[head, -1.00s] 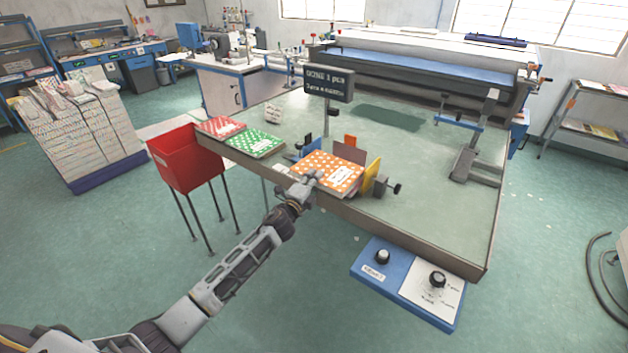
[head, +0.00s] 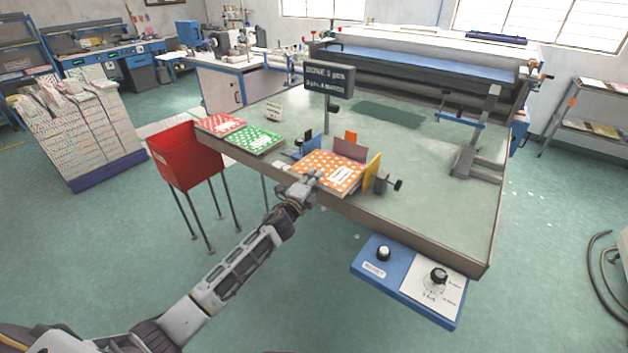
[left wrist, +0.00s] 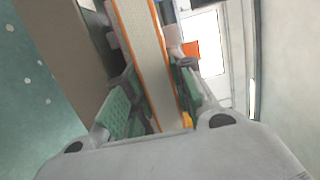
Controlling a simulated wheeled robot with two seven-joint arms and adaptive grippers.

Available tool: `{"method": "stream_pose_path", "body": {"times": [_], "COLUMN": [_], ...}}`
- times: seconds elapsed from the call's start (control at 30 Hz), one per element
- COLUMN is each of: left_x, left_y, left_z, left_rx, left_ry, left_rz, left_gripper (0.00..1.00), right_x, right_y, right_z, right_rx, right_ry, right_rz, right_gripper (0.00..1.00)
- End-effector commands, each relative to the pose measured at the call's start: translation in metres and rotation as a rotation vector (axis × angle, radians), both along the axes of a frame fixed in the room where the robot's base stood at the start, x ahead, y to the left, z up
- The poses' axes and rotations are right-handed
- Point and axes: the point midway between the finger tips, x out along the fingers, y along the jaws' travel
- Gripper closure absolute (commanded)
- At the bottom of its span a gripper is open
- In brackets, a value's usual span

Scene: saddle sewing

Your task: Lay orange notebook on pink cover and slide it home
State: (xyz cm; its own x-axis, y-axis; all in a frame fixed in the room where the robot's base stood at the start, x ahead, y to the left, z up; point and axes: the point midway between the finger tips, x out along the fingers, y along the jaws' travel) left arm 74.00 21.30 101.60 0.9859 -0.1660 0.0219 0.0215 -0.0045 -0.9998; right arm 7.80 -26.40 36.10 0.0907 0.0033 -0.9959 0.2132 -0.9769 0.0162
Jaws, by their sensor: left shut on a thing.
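The orange notebook (head: 335,172) has white dots and a white label. It lies roughly flat at the table's front edge, among small upright plates. My left gripper (head: 311,178) is shut on its near left edge. In the left wrist view, the notebook's pale page edge and orange covers (left wrist: 148,62) run between the two fingers of my left gripper (left wrist: 157,80). A reddish-pink dotted book (head: 220,124) lies at the table's left corner; I cannot tell if it is the pink cover. Whatever is under the orange notebook is hidden. My right gripper is not in view.
A blue plate (head: 312,145), a brown plate (head: 350,149) and a yellow plate (head: 373,170) stand around the notebook. A green dotted book (head: 256,139) lies to its left. A sign (head: 329,79) stands behind. A red bin (head: 186,158) stands left.

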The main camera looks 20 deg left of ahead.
Motion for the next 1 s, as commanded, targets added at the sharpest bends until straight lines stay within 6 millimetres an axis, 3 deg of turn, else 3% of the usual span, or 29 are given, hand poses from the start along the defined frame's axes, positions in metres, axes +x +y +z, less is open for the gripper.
{"method": "stream_pose_path", "body": {"times": [1.0], "left_x": [0.0005], "left_y": [-0.0002], "left_z": [-0.0034], "left_rx": [-0.002], "left_ry": [-0.005], "left_rz": [-0.001], "left_gripper": [1.00], "right_x": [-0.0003], "right_y": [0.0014], "right_z": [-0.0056], "right_rx": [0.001], "right_ry": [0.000], "right_rz": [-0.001], "right_gripper": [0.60]}}
